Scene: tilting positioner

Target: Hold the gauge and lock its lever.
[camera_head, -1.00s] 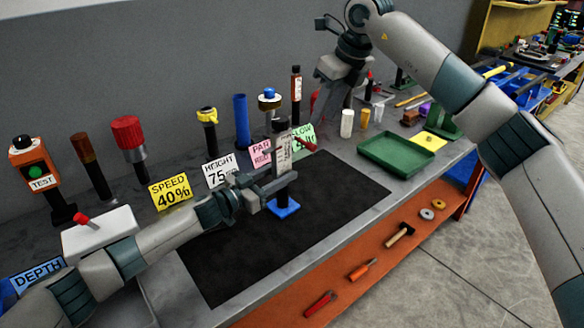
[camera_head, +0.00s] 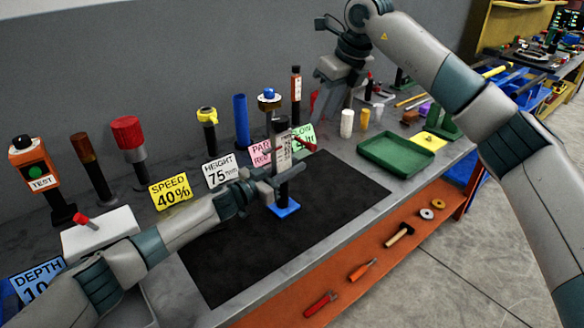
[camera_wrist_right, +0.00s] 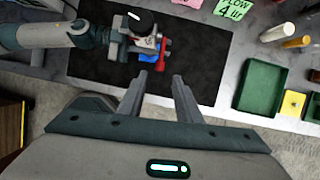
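The gauge (camera_head: 284,155) is a dark upright post with a pale scale label, standing on a blue base (camera_head: 284,209) on the black mat. Its red lever (camera_head: 307,146) sticks out to the right near the top; it also shows in the right wrist view (camera_wrist_right: 161,58). My left gripper (camera_head: 284,180) is at the post below the label, with its fingers beside the post. Whether they press on it is not clear. My right gripper (camera_wrist_right: 160,76) is open and empty, apart from the gauge, which appears beyond its fingertips in the wrist view.
The black mat (camera_head: 340,200) is mostly clear. Several posts and tools, with sign cards such as the yellow speed card (camera_head: 171,191), line the back. A green tray (camera_head: 396,155) lies to the right. A white box (camera_head: 98,232) with a red switch stands at left.

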